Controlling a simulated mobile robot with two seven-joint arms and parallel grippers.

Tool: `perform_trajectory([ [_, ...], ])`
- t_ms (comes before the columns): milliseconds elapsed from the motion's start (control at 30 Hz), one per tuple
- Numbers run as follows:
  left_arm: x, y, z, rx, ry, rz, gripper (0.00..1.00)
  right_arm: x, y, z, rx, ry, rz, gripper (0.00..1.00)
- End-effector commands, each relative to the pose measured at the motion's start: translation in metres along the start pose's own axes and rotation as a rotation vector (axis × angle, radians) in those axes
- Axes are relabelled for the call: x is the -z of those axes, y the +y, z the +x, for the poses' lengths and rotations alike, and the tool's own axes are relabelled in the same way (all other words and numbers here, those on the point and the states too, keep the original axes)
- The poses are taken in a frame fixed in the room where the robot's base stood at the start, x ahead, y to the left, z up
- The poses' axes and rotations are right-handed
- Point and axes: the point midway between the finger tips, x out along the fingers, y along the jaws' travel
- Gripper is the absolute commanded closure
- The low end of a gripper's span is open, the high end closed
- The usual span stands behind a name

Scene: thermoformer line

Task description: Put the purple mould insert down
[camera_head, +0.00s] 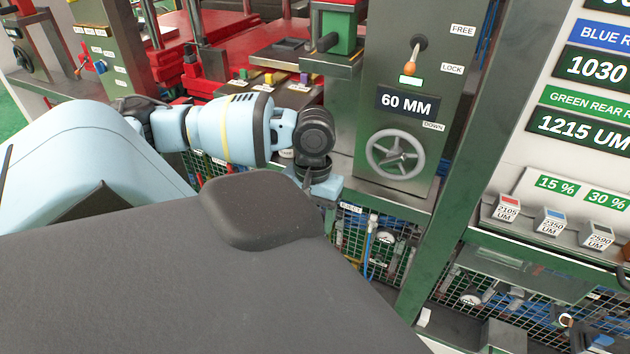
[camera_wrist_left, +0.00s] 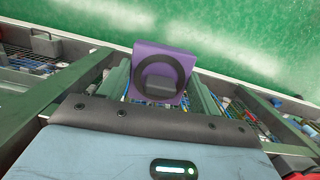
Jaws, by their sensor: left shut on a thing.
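The purple mould insert (camera_wrist_left: 163,66), a square purple piece with a dark ring and a grey block on its face, shows in the left wrist view. My left gripper (camera_wrist_left: 160,88) is shut on it, with a green finger on each side. In the head view my left arm reaches to the front of the machine, and the left gripper (camera_head: 322,184) is mostly hidden behind my own wrist and body. I cannot make out the held insert in the head view. My right gripper is in neither view.
A grey panel (camera_head: 375,55) with a lever, a "60 MM" sign and a handwheel (camera_head: 395,155) stands right of my left wrist. A red machine bed (camera_head: 285,50) with small coloured blocks lies behind my arm. Mesh-fronted bays sit below. Green floor (camera_wrist_left: 240,30) is clear beyond the insert.

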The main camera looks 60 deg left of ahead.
Motion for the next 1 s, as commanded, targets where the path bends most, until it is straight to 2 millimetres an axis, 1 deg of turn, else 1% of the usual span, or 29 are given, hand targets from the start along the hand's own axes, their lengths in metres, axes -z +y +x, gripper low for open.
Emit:
perform_trajectory([
  [33, -0.004, 0.019, 0.003, -0.009, 0.003, 0.038, 0.66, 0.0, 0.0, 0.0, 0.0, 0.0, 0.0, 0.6],
  [167, -0.015, 0.061, 0.009, 0.005, 0.006, 0.14, 0.66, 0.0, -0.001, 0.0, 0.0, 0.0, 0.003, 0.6],
  [233, -0.021, 0.086, 0.008, 0.014, 0.007, 0.206, 0.66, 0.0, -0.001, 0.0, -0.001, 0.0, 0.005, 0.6],
  [300, -0.029, 0.111, 0.006, 0.024, 0.008, 0.278, 0.66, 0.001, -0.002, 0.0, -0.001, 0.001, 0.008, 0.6],
  [400, -0.038, 0.142, -0.001, 0.039, 0.009, 0.376, 0.66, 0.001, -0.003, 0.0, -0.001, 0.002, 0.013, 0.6],
  [500, -0.046, 0.166, -0.008, 0.052, 0.008, 0.459, 0.66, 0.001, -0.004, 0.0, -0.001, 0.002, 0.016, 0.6],
  [600, -0.052, 0.182, -0.014, 0.061, 0.005, 0.518, 0.66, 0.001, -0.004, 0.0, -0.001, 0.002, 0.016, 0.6],
  [700, -0.056, 0.19, -0.018, 0.066, 0.004, 0.549, 0.66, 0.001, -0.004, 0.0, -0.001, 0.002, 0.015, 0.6],
  [1000, -0.057, 0.192, -0.018, 0.067, 0.001, 0.558, 0.66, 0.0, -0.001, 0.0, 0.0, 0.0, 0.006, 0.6],
])
